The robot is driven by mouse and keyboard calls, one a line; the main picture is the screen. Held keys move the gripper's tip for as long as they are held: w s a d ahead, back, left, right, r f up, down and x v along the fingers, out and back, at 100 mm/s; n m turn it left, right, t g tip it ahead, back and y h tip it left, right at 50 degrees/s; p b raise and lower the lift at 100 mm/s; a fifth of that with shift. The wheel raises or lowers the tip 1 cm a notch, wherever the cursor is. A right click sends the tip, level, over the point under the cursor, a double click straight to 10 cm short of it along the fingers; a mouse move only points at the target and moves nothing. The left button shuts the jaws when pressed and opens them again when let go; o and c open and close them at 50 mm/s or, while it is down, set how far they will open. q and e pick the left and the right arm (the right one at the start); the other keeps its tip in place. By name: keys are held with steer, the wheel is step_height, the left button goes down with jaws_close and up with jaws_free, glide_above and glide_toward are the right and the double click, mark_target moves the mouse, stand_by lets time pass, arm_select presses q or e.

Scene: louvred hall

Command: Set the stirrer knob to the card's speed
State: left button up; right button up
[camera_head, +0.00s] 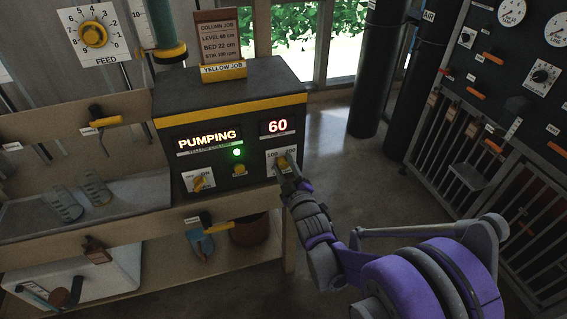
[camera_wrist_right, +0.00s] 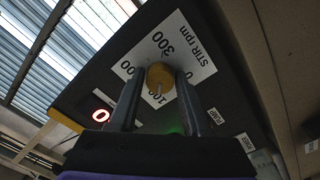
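The job card (camera_head: 217,42) stands on top of the black control box (camera_head: 240,88); its small print seems to read level 60 cm, bed 22 cm, stir 100 rpm. The yellow stirrer knob (camera_head: 282,162) sits on a white dial plate at the box's front right. In the right wrist view the knob (camera_wrist_right: 160,76) is between the fingertips of my right gripper (camera_wrist_right: 161,82), which look closed against its sides. The plate (camera_wrist_right: 196,62) reads STIR rpm, with 300 legible. A pale mark on the knob points towards the partly hidden 100. My left gripper is out of view.
Other yellow controls (camera_head: 239,170) sit left of the knob. A shelf bench (camera_head: 130,200) is at left, a gauge panel (camera_head: 510,70) at right, open floor between.

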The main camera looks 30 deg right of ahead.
steer(key=o, duration=0.3)
steer(key=shift+v, duration=3.55)
steer(key=p+v, duration=0.1)
steer(key=v, duration=0.9)
steer(key=shift+s, duration=0.4)
